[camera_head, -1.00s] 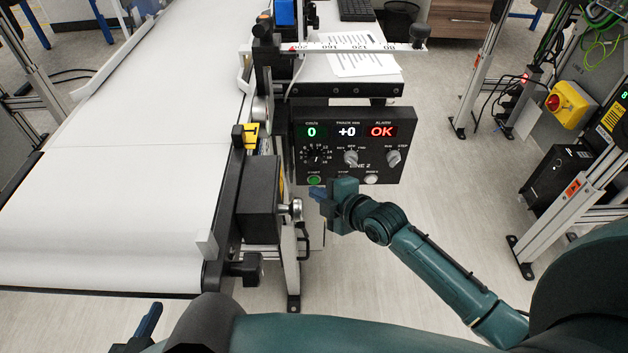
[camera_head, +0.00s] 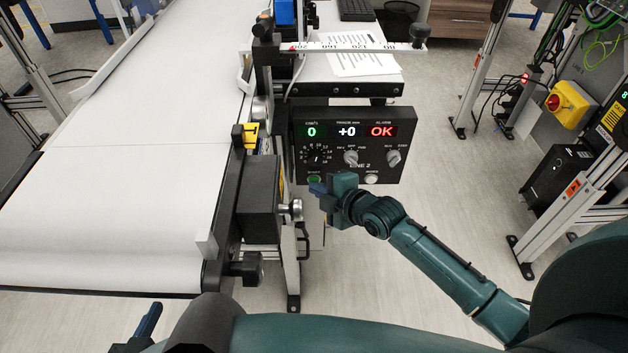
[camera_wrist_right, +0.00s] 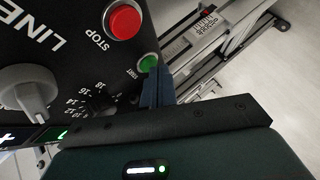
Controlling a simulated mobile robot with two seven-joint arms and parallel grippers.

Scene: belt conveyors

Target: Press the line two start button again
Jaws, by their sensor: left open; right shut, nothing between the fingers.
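The black line 2 control panel (camera_head: 402,172) hangs beside the conveyor. Its green start button (camera_head: 314,180) is at the lower left; it also shows in the right wrist view (camera_wrist_right: 149,61). My right gripper (camera_head: 316,189) is shut and empty, its blue fingertips right at the start button's lower edge. In the right wrist view the fingertips (camera_wrist_right: 157,84) overlap the button's edge; I cannot tell if they press it. The displays read 0, +0 and a red OK. My left gripper (camera_head: 149,319) is open at the bottom left, only partly visible.
The red stop button (camera_wrist_right: 125,19) is beside the start button. The white conveyor belt (camera_head: 130,180) fills the left, with a black motor block (camera_head: 259,200) near my right gripper. A yellow switch box (camera_head: 571,103) stands at right. Open floor lies right of the panel.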

